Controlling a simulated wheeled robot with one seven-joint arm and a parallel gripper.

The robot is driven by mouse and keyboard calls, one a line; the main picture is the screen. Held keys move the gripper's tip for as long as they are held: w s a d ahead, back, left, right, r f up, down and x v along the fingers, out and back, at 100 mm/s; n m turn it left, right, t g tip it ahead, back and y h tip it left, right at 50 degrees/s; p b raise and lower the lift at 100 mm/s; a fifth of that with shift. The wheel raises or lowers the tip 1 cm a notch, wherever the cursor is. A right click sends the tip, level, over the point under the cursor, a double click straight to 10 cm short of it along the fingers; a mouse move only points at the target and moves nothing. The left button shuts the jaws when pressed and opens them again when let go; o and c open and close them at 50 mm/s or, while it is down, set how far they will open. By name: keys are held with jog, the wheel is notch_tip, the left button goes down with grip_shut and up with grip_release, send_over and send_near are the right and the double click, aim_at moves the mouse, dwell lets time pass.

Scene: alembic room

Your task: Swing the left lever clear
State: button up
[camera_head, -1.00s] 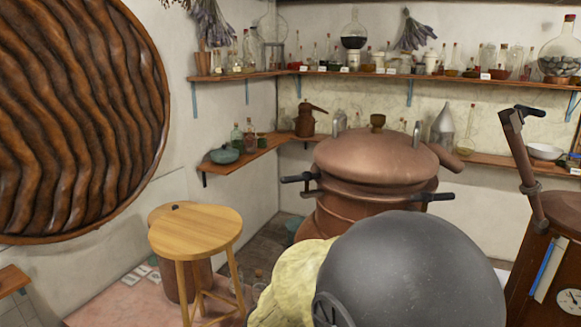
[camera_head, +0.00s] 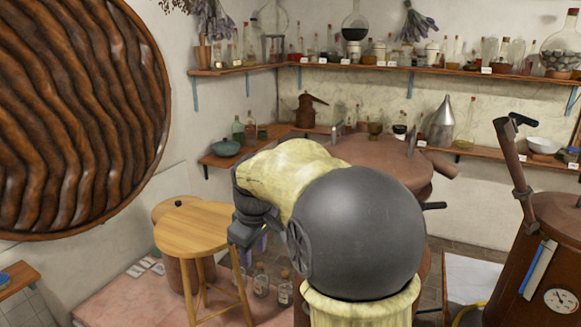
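The copper still (camera_head: 385,155) stands at the centre behind my arm, with its domed lid on. Its right lever (camera_head: 434,206) has a black grip and sticks out to the right. The left lever is hidden behind my arm. My gripper (camera_head: 246,234) is dark and points down at the end of my yellow-covered wrist, left of the still. Its fingertips are small and partly dark, so I cannot tell whether they are apart or closed, or whether they touch the left lever.
A wooden stool (camera_head: 196,228) stands left of my gripper on a pink surface (camera_head: 122,300). Corked bottles (camera_head: 260,282) stand below the gripper. A wall shelf (camera_head: 240,153) with a teal pot is behind.

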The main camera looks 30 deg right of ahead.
jog(key=d+r+n+p, duration=0.1)
jog(key=d+r+n, duration=0.2)
jog(key=r, duration=0.7)
jog(key=d+r+n+p, duration=0.2)
jog(key=d+r+n, duration=0.1)
jog(key=r, duration=0.7)
jog(key=d+r+n+p, duration=0.1)
jog(key=d+r+n, duration=0.3)
jog(key=r, duration=0.7)
jog(key=shift+s, duration=0.3)
jog(key=b+x, duration=0.5)
jog(key=x, duration=1.2)
jog(key=shift+s+d+f+b, duration=0.1)
jog(key=shift+f+b, duration=0.1)
jog(key=shift+b, duration=0.15)
grip_shut()
